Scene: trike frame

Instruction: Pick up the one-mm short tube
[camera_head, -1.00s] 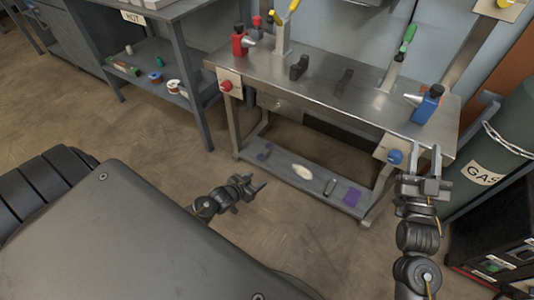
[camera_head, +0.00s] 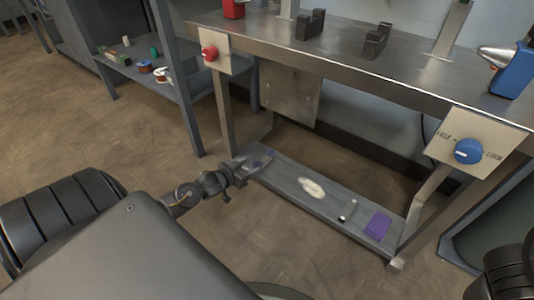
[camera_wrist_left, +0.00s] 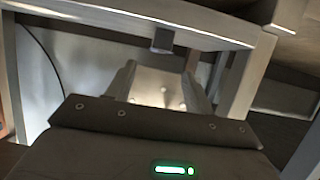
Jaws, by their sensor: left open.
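No tube is labelled clearly enough to be named as the one-mm short tube. A small grey cylinder (camera_head: 347,211) lies on the low shelf (camera_head: 281,182) of the metal workbench; I cannot tell if it is the tube. My left gripper (camera_head: 240,168) is open at the left end of this shelf, close to a small dark blue piece (camera_head: 262,160), which it partly hides. I cannot tell whether they touch. The left wrist view shows metal frame parts and no clear tube. My right gripper is out of view; only part of that arm shows at the lower right.
A white oval item (camera_head: 312,189) and a purple block (camera_head: 378,226) lie on the low shelf. The bench top (camera_head: 330,50) overhangs it, with a red knob (camera_head: 210,53) and blue knob (camera_head: 468,151) on its front. A shelf unit with spools stands left. Floor between is clear.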

